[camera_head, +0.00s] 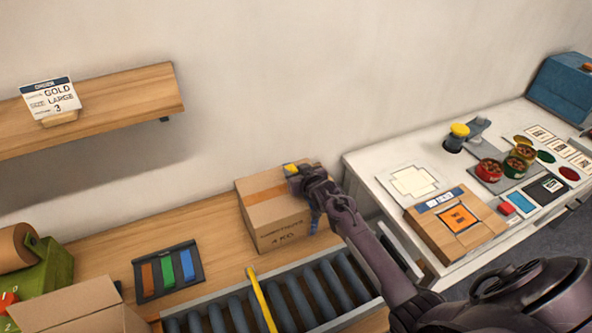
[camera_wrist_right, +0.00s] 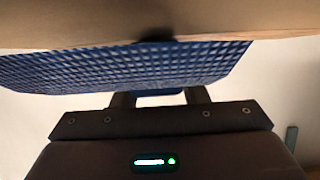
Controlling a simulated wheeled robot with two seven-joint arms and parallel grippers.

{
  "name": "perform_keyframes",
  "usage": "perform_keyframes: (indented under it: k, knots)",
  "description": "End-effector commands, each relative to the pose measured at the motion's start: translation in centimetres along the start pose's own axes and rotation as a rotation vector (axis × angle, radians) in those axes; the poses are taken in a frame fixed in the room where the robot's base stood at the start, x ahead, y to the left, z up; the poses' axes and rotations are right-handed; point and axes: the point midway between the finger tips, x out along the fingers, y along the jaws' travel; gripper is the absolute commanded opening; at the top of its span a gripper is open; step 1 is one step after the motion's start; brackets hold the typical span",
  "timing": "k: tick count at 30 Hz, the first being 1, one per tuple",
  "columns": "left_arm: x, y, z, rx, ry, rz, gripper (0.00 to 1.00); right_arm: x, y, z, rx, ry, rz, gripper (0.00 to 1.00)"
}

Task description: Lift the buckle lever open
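My right gripper (camera_head: 298,172) is over the top right of a closed cardboard box (camera_head: 270,217) with brown tape. A small yellow piece (camera_head: 290,168) shows at its tip; I cannot tell whether it is a buckle lever. A blue piece (camera_head: 315,221) hangs below the gripper beside the box. In the right wrist view a blue gridded sheet (camera_wrist_right: 100,68) spans in front of my gripper, under a brown surface (camera_wrist_right: 90,22). The fingertips are hidden behind it, so their opening is unclear. My left gripper is not in view.
A roller conveyor (camera_head: 235,313) with a yellow bar (camera_head: 262,299) lies in front of the box. A rack (camera_head: 168,271) with coloured strips is to its left. A white worktable (camera_head: 365,170) with bowls, a wooden box (camera_head: 455,225) and a yellow-knobbed device (camera_head: 459,131) stands right.

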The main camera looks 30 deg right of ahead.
Motion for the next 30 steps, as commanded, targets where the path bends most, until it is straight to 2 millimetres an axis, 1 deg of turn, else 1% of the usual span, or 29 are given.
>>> perform_keyframes:
  k: [8,9,18,25,30]
  knots:
    - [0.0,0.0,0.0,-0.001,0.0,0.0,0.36,0.2,0.0,0.1,0.0,-0.001,0.0,0.4]
    - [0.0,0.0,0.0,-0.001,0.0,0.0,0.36,0.2,0.0,0.0,0.0,-0.001,0.0,0.39]
    - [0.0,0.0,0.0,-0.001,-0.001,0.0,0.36,0.1,0.0,0.0,0.0,-0.001,0.0,0.0]
    - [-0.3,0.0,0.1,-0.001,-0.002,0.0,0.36,0.1,0.0,-0.2,0.0,-0.012,0.0,0.0]
    - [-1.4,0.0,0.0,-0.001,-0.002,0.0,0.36,0.1,0.0,-0.8,0.0,-0.064,0.0,0.0]
